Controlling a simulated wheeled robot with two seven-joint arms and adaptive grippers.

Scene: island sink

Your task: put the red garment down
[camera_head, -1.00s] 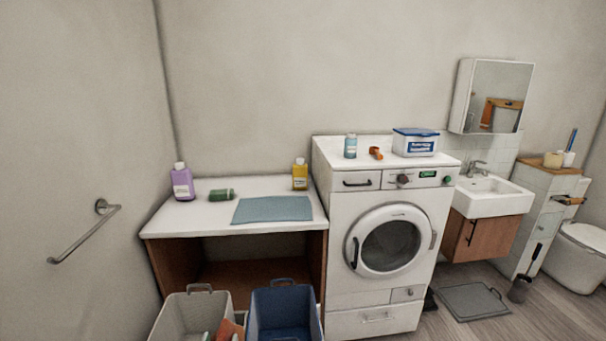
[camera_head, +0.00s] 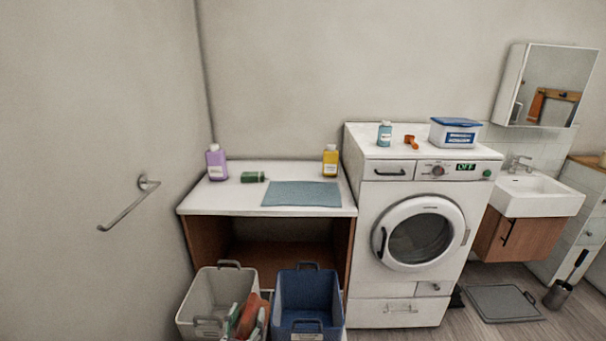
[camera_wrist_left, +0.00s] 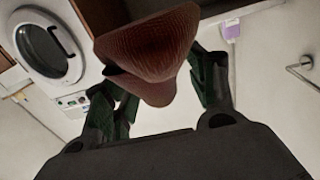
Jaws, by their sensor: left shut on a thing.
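The red garment (camera_head: 249,313) shows in the head view as a small orange-red bundle at the bottom edge, in front of the grey and blue baskets. My left gripper (camera_head: 247,322) has its fingers on both sides of it. In the left wrist view the garment (camera_wrist_left: 150,50) is a folded, dark red-brown cloth between the dark green fingers of my left gripper (camera_wrist_left: 160,88). The gripper is shut on it. In the head view I cannot tell whether the garment is over or in front of the grey basket. My right gripper is in neither view.
A grey basket (camera_head: 205,287) and a blue basket (camera_head: 308,288) stand before a white counter (camera_head: 235,204) with bottles and a blue mat (camera_head: 301,194). The washing machine (camera_head: 458,246) is shut. A towel bar (camera_head: 128,208) juts from the left wall. A grey floor mat (camera_head: 503,303) lies right.

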